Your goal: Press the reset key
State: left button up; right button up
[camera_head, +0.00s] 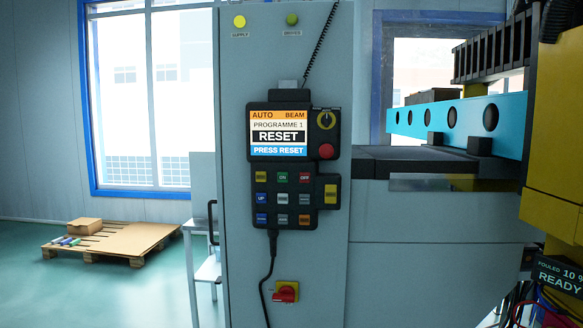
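A dark control pendant (291,204) hangs on the front of the grey cabinet. Its lit screen (279,133) reads AUTO, BEAM, PROGRAMME 1, RESET and PRESS RESET. Below the screen is a keypad with rows of small keys: a yellow key (261,177), a green key (283,177) that seems to read ON, a red key (304,177), and blue and grey keys under them. A taller yellow key (330,194) sits at the keypad's right side. Most key labels are too small to read, so I cannot tell which is the reset key. Neither gripper is in view.
A red rotary switch (286,292) is lower on the cabinet (410,285). A blue beam (460,117) and yellow machine parts stand right. A pallet (110,240) lies left on open floor.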

aim_at(261, 176)
jog(key=i+j+z, duration=0.15)
jog(key=j, duration=0.2)
jog(key=i+j+z, duration=0.2)
jog(key=j, duration=0.2)
jog(key=i+j+z, duration=0.15)
jog(key=j, duration=0.2)
jog(key=i+j+z, duration=0.15)
jog(key=j, duration=0.3)
jog(key=i+j+z, duration=0.2)
jog(key=j, duration=0.2)
jog(key=k, duration=0.1)
